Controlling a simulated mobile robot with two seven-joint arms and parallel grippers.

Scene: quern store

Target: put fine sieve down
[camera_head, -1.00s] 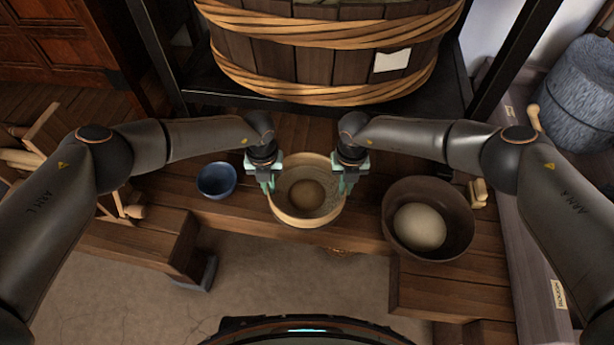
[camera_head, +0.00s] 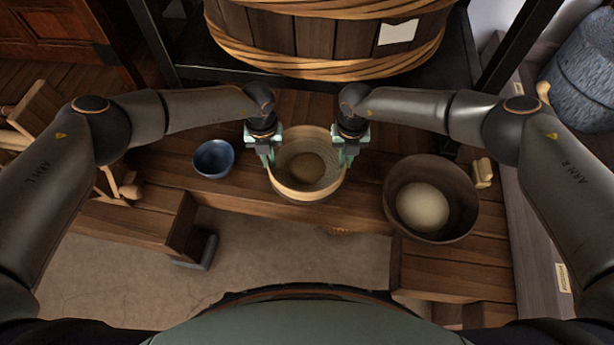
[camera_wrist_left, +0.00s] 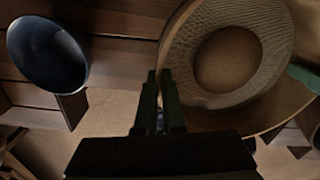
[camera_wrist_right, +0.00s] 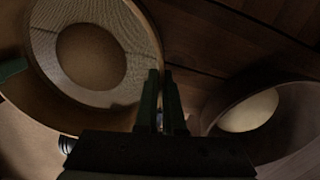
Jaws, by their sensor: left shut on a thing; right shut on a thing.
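The fine sieve (camera_head: 300,190) is a round, pale wooden hoop with a mesh floor and a brownish round patch in its middle. It is over the wooden bench, between my two grippers. My left gripper (camera_head: 268,163) is shut on its left rim, and my right gripper (camera_head: 344,161) is shut on its right rim. The sieve looks about level. It also shows in the left wrist view (camera_wrist_left: 186,65) and in the right wrist view (camera_wrist_right: 130,60). I cannot tell whether its underside touches the bench.
A small blue bowl (camera_head: 214,158) stands on the bench (camera_head: 160,185) to the left. A large brown bowl (camera_head: 460,215) with a pale round mass (camera_head: 422,205) stands to the right. A big wooden tub (camera_head: 310,58) is behind. The bench's front edge is just before the sieve.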

